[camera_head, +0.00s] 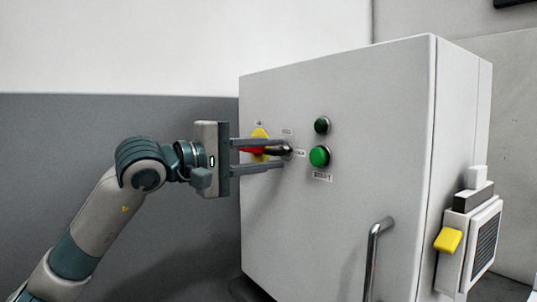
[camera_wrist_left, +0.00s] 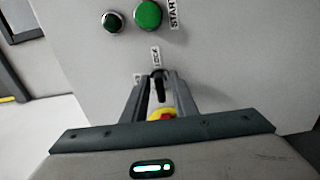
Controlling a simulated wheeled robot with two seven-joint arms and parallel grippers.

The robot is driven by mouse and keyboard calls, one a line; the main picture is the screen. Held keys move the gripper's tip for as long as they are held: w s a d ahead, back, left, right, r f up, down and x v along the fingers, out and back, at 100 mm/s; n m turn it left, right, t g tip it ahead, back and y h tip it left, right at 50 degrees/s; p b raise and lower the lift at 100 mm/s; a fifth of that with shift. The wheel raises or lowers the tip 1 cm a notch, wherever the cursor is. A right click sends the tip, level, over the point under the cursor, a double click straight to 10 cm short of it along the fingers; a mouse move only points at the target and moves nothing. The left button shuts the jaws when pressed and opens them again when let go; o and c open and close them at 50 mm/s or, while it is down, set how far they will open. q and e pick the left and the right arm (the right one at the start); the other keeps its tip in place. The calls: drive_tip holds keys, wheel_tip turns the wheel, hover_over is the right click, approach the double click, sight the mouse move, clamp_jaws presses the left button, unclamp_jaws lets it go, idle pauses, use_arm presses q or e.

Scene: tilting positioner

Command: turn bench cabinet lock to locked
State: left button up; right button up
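The cabinet lock is a black knob or lever switch (camera_head: 281,151) on the front face of the light grey cabinet (camera_head: 345,95). It also shows in the left wrist view (camera_wrist_left: 160,88). My left gripper (camera_head: 283,153) comes from the left, with one finger above the lock and one below. The fingers are apart, with a visible gap around the lever, so I see no firm grip on it. Small labels sit around the lock, one reading like "LOCK" (camera_wrist_left: 155,56). My right gripper is in neither view.
A red and yellow emergency stop (camera_head: 259,142) sits behind my fingers. A dark green button (camera_head: 321,125) and a bright green START button (camera_head: 319,156) are right of the lock. A metal handle (camera_head: 374,255) is lower down; a yellow-handled box (camera_head: 448,240) is on the right side.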

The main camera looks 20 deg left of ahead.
use_arm(q)
drive_tip(key=shift+s+a, duration=0.1)
idle(0.3)
